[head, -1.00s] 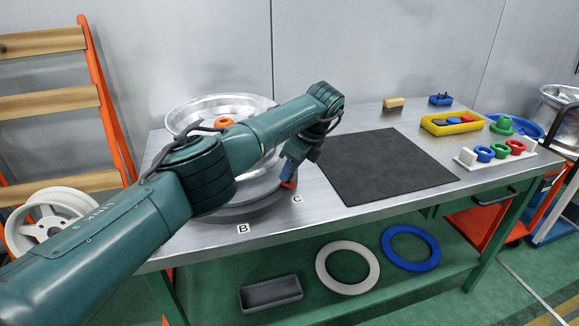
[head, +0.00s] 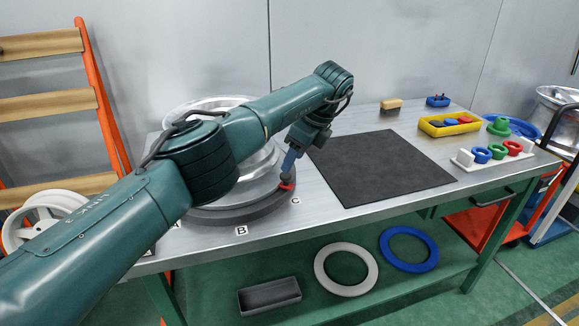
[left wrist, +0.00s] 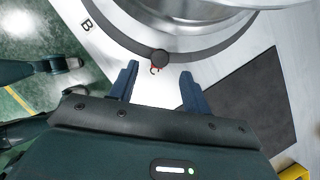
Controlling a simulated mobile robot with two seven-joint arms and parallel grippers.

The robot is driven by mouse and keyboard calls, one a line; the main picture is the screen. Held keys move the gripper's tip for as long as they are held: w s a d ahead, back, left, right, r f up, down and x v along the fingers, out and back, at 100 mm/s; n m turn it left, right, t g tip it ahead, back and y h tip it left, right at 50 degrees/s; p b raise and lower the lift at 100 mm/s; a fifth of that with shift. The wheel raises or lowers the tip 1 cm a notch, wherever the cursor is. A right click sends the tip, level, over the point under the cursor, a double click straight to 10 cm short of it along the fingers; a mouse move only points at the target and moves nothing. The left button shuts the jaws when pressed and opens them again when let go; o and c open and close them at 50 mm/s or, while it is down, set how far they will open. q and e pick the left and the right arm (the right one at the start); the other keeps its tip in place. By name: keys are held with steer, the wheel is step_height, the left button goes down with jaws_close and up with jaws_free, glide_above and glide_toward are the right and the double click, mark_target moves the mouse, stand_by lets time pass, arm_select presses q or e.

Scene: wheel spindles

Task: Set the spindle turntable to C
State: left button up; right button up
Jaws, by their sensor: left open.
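The spindle turntable (head: 240,214) is a dark grey ring on the bench, carrying a shiny metal wheel rim (head: 262,172). A red pointer (head: 287,186) at its edge faces the C label (head: 295,201); in the left wrist view the pointer (left wrist: 157,67) and the dark round knob (left wrist: 160,57) sit right at the C. The B label (head: 241,231) is further left. My left gripper (head: 289,168) is open and empty near the knob, its blue fingers apart on either side of the pointer in the wrist view. My arm hides part of the turntable.
A black mat (head: 380,168) lies right of the turntable. Beyond it are a yellow tray (head: 432,130), a white rack with coloured rings (head: 467,161) and a brush (head: 391,106). A white ring (head: 322,270) and a blue ring (head: 388,250) lie on the lower shelf.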

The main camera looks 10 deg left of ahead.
arm_select(q)
steer(key=p+v, duration=0.1)
steer(key=v, duration=0.7)
steer(key=shift+r, duration=0.2)
steer(key=shift+d, duration=0.1)
